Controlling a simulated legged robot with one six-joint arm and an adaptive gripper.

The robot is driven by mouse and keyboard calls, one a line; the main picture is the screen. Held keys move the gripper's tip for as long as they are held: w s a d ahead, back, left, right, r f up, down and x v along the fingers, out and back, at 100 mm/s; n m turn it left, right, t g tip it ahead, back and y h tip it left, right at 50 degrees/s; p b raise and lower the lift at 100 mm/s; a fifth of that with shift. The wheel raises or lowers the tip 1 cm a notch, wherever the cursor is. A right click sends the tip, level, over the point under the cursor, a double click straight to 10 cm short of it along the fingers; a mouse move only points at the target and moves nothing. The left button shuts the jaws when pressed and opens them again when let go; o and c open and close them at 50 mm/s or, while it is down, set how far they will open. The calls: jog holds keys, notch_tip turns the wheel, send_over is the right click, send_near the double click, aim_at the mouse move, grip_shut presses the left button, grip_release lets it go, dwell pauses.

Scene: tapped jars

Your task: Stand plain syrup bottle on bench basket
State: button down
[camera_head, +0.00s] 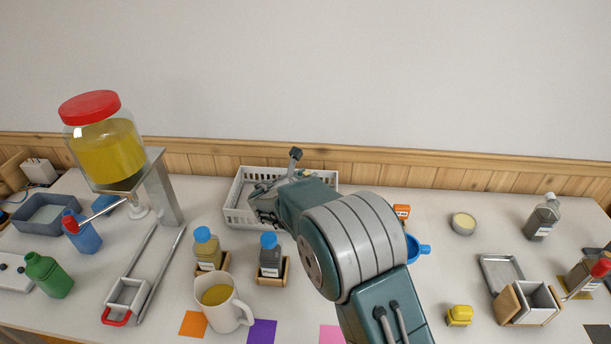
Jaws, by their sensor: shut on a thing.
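The white slatted basket (236,217) stands at the back of the bench, left of centre. My gripper (262,207) is at the basket, over its front part, and my arm covers much of the basket's right side. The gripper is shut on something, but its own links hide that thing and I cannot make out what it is. A grey bottle with a grey cap (543,218) stands upright at the back right. A yellow bottle with a blue cap (207,250) and a dark bottle with a blue cap (270,257) stand in small wooden holders in front of the basket. I cannot read their labels.
A red-lidded jar (107,152) of yellow liquid with a tap stands on a metal stand at left. A white mug (226,308) is near the front. A blue funnel (416,249) is beside my arm. A wooden holder (528,303) stands right.

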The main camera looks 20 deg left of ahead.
jog(key=shift+f, duration=0.55)
dwell(0.8)
jog(key=shift+c, duration=1.5)
grip_release()
jog(key=shift+s, duration=0.1)
jog(key=v, duration=0.7)
jog(key=shift+s+r, duration=0.2)
jog(key=shift+s, duration=0.2)
dwell(0.5)
jog(key=v, duration=1.2)
